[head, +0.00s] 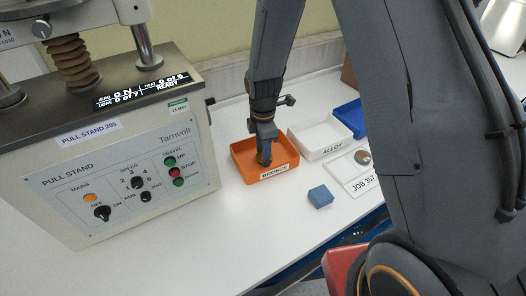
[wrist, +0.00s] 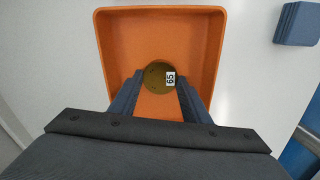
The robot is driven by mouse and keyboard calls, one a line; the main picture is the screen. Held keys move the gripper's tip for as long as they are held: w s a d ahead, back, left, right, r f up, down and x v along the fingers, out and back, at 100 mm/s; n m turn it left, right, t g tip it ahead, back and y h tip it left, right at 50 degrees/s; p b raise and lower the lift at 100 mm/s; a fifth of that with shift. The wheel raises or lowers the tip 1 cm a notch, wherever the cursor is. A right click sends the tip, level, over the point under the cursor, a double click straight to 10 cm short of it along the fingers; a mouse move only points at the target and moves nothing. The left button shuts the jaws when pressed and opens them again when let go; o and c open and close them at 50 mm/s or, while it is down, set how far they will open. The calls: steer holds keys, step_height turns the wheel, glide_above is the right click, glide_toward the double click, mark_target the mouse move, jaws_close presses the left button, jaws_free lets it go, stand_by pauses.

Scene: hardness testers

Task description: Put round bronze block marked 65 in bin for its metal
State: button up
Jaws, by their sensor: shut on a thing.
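The round bronze block (wrist: 154,75), with a white label reading 65, is between the fingers of my gripper (wrist: 156,92) in the wrist view. My gripper is shut on it. In the head view my gripper (head: 264,158) reaches down into the orange bin (head: 245,172) labelled BRONZE. The block is over or inside this bin, within its walls as the wrist view (wrist: 205,30) shows. I cannot tell whether the block touches the bin floor.
A white bin (head: 318,153) labelled ALLOY and a blue bin (head: 350,112) stand to the right. A blue block (head: 320,196) lies in front of them. A white JOB 357 card (head: 362,183) with a round metal piece (head: 362,157) is further right. The pull stand (head: 120,170) is at left.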

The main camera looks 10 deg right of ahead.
steer(key=o, duration=1.4)
steer(key=shift+f, duration=0.1)
step_height(320, 180, up, 11)
steer(key=b, duration=0.3)
steer(key=s+d+m, duration=0.3)
steer(key=s+m, duration=0.2)
steer(key=m, duration=0.1)
steer(key=s+d+r+m, duration=0.1)
steer(key=s+d+m, duration=0.3)
steer(key=m, duration=0.3)
steer(key=s+d+r+m+t, duration=0.1)
steer(key=s+d+m, duration=0.3)
steer(key=s+m, duration=0.2)
steer(key=shift+s+d+r+m, duration=0.1)
steer(key=shift+s+r+m, duration=0.15)
steer(key=shift+s+m, duration=0.2)
